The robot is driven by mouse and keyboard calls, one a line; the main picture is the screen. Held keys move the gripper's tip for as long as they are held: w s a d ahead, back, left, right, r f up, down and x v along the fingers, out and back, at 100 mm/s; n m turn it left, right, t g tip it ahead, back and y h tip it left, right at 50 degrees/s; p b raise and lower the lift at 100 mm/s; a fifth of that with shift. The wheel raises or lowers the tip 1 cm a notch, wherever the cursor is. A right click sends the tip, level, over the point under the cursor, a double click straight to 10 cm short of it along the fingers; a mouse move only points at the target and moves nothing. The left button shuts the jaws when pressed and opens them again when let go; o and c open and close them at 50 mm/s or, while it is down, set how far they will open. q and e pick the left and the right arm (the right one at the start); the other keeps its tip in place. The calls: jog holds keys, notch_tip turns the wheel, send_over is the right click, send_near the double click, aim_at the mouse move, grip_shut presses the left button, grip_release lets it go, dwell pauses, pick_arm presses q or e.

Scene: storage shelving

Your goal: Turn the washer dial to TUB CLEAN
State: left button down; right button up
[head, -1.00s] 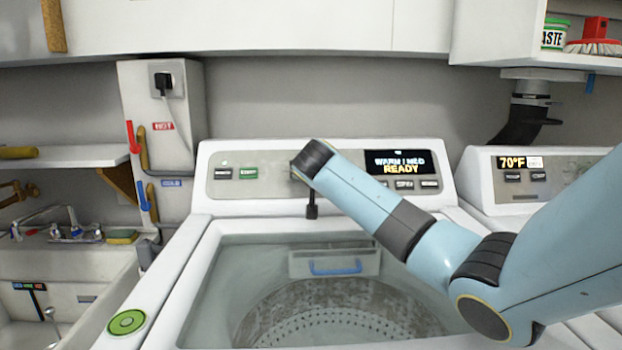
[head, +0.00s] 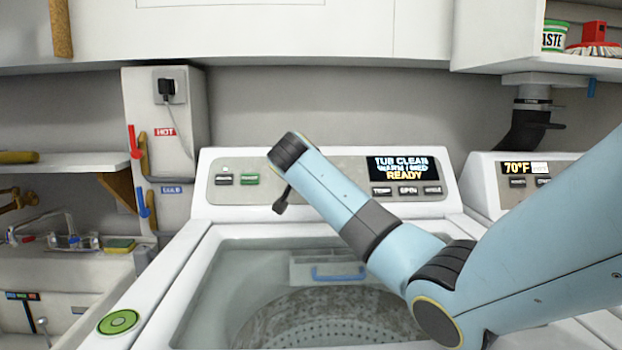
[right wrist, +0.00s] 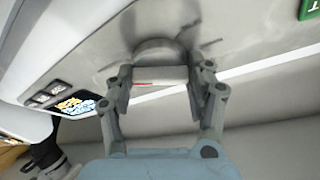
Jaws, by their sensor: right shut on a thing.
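The washer (head: 205,290) stands in front of me with its lid area open to the drum. Its display (head: 397,168) reads TUB CLEAN, with WARM / MED and READY below. The dial (right wrist: 158,74) is on the control panel, hidden behind my right arm in the head view. In the right wrist view my right gripper (right wrist: 160,88) is shut on the dial, one finger on each side, with a red mark on the dial's face. My left gripper is not in view.
A green round button (head: 118,322) is on the washer's front left rim. A second machine (head: 482,190) stands to the right, its display reading 70°F. A sink (head: 70,268) is at left. A shelf with a brush (head: 595,40) hangs upper right.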

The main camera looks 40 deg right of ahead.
jog(key=shift+f, duration=0.15)
jog(key=o, duration=1.2)
notch_tip(320, 180, up, 10)
jog(key=shift+r, duration=0.1)
jog(key=shift+r, duration=0.1)
